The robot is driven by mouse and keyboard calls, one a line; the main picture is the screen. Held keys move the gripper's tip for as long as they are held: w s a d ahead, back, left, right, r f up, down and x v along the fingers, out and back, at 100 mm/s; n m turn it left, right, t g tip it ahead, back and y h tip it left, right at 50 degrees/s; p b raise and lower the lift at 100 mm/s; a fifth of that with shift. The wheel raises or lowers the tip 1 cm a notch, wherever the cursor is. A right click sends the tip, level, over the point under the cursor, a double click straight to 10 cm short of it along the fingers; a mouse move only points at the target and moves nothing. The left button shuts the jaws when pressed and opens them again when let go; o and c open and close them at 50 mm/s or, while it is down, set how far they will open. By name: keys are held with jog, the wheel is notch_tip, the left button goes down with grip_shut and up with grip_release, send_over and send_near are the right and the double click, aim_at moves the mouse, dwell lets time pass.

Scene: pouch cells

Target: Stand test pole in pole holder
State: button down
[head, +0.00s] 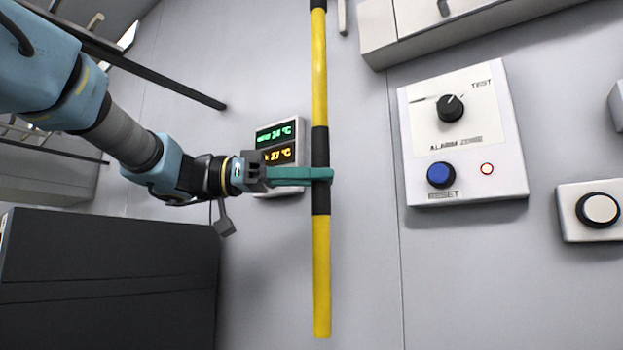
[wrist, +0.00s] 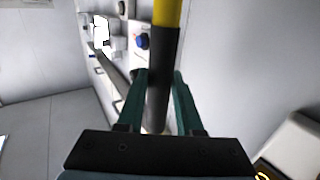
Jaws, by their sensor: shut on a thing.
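The test pole (head: 321,265) is yellow with black bands and hangs upright in the head view. Its upper end runs out of the top of the picture, and its lower end shows free with nothing under it in view. My gripper (head: 322,174) has teal fingers and is shut on the pole's middle black band. In the wrist view the pole (wrist: 162,80) stands between my two fingers (wrist: 161,100). I cannot make out the pole holder in either view.
An alarm panel (head: 467,165) with a knob and a blue button is on the wall right of the pole. A temperature display (head: 290,130) is behind my gripper. A dark cabinet (head: 110,285) stands at lower left. A rail (head: 170,82) crosses upper left.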

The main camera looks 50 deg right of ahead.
aim_at(314, 216)
jog(key=shift+f+b, duration=2.5)
jog(key=shift+f, duration=0.15)
jog(key=shift+f+b, duration=2.6)
jog(key=shift+f, duration=2.25)
jog(key=shift+c, duration=2.4)
grip_release()
jog(key=b+v, duration=0.1)
jog(key=v, duration=0.9)
jog(key=shift+w+a+b, duration=0.3)
jog(key=shift+b, duration=0.05)
